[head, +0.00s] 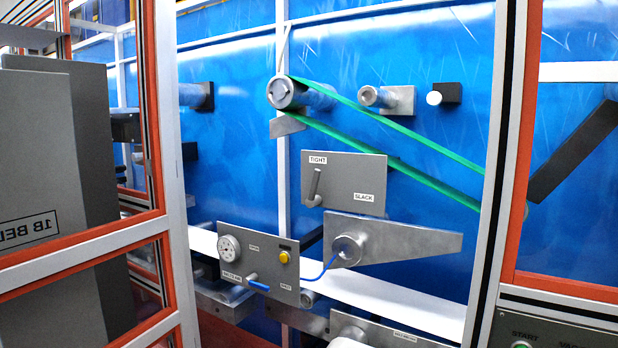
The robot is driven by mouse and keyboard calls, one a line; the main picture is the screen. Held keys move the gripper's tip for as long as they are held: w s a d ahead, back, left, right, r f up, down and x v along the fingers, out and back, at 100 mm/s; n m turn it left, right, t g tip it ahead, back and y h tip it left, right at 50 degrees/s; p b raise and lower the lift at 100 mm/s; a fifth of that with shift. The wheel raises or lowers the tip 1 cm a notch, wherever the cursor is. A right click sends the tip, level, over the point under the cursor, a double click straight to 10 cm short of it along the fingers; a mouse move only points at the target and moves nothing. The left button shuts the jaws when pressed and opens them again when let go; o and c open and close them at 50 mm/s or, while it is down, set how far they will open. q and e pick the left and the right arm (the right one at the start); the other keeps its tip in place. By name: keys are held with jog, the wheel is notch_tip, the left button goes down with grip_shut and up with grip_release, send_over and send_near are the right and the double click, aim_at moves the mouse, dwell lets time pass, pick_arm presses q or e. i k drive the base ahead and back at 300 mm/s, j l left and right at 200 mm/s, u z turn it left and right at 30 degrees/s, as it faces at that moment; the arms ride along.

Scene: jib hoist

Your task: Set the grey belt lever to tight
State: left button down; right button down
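The grey belt lever (315,187) is on a grey plate (345,178) in the middle of the head view. The lever stands nearly upright, with its upper end just below the TIGHT label (317,160). The SLACK label (364,197) is to its lower right, apart from the lever. Which end is the pivot is hard to tell. A green belt (400,128) runs from a metal roller (285,92) down to the right above the plate; both its strands look straight. Neither of my grippers shows in the view.
Orange and white frame posts stand left (165,130) and right (505,150), with an opening between them. Below the plate are a tapered metal arm (410,240) and a panel with a gauge (260,262) and blue-handled lever (258,286). A grey cabinet (50,150) fills the left.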

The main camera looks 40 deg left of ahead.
aim_at(313, 200)
jog(key=j+u, duration=0.1)
jog(key=u, duration=0.35)
jog(key=j+u, duration=0.1)
jog(key=u, duration=0.4)
jog(key=i+u, duration=0.1)
jog(key=u, duration=0.35)
jog(key=i+j, duration=0.2)
jog(key=i+u, duration=0.05)
